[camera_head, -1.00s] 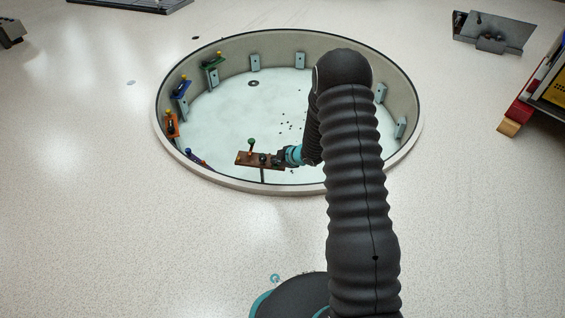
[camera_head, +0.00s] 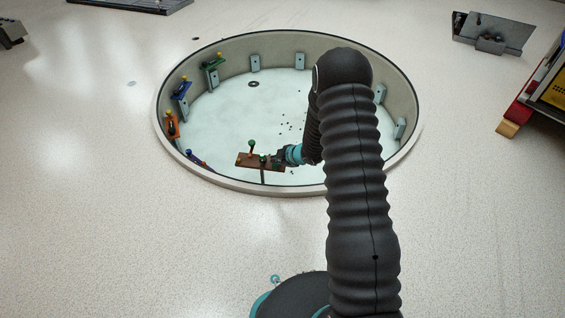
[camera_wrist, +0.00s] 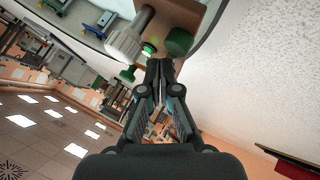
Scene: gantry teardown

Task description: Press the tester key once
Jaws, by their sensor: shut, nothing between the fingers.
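The tester is a brown board (camera_head: 246,159) on a thin post near the front of the round pit. It also shows at the top of the wrist view (camera_wrist: 198,12). It carries a grey-white cylinder (camera_wrist: 127,38), a bright green glowing lamp (camera_wrist: 149,48), a dark green round button (camera_wrist: 179,41) and a small green knob (camera_wrist: 128,74). I cannot tell for sure which is the key. My gripper (camera_wrist: 159,68) is shut and empty, its tips close to the lamp and dark green button. Contact is unclear. In the head view my gripper (camera_head: 279,157) is at the board's right end.
The pit's rim (camera_head: 172,152) surrounds the tester. Along the pit's left wall stand a green fixture (camera_head: 212,64), a blue one (camera_head: 181,89) and an orange one (camera_head: 171,127). Grey plates line the back. A grey bracket (camera_head: 495,33) lies at the far right; the pale floor is mostly clear.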

